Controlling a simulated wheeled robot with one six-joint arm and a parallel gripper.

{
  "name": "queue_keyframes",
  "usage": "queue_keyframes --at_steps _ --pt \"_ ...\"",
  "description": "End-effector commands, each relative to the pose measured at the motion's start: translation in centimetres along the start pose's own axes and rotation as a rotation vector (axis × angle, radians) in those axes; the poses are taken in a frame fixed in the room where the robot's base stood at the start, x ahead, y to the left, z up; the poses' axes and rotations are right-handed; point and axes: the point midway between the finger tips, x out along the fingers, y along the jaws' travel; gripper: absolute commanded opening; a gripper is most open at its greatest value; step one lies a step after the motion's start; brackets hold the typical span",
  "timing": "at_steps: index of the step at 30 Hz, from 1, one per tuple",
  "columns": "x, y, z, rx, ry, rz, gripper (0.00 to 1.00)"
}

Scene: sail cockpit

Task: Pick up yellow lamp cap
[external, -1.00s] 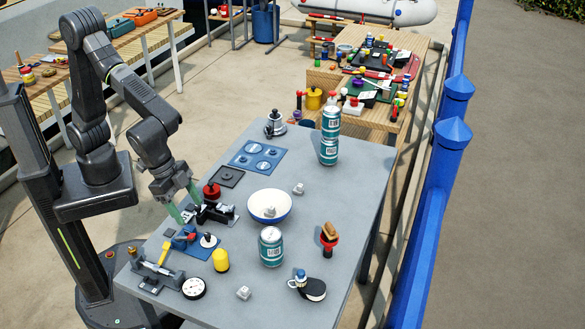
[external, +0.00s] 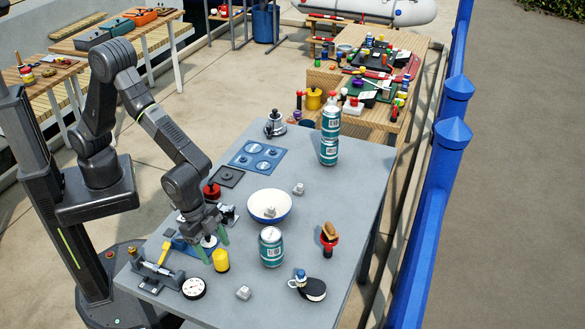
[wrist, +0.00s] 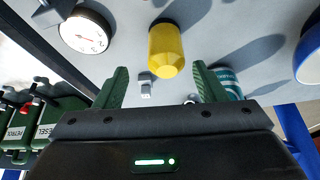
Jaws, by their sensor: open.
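The yellow lamp cap (external: 221,260) stands on the grey table toward its near left side. In the wrist view the yellow cap (wrist: 166,50) shows ahead of and between my fingers, with clear space around it. My gripper (external: 209,248) is open, with its green fingers pointing down just behind and left of the cap in the external view. In the wrist view my gripper (wrist: 160,85) has its fingers wide apart with nothing between the tips. Whether a finger touches the cap cannot be told.
A white dial gauge (external: 194,288) lies left of the cap, and a teal can (external: 271,246) stands to its right. A small grey block (external: 243,293) lies in front. A white bowl (external: 269,206) with a blue side is behind. Clear table lies between these things.

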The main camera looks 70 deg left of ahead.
Motion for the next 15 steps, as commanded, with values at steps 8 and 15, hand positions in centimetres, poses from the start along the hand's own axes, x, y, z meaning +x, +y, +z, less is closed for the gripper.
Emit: queue_keyframes --at_steps 8,15 --pt "1.5 -0.2 0.1 -0.001 -0.002 0.000 0.65" --pt "4.5 -0.8 0.3 0.001 -0.003 0.000 0.65"
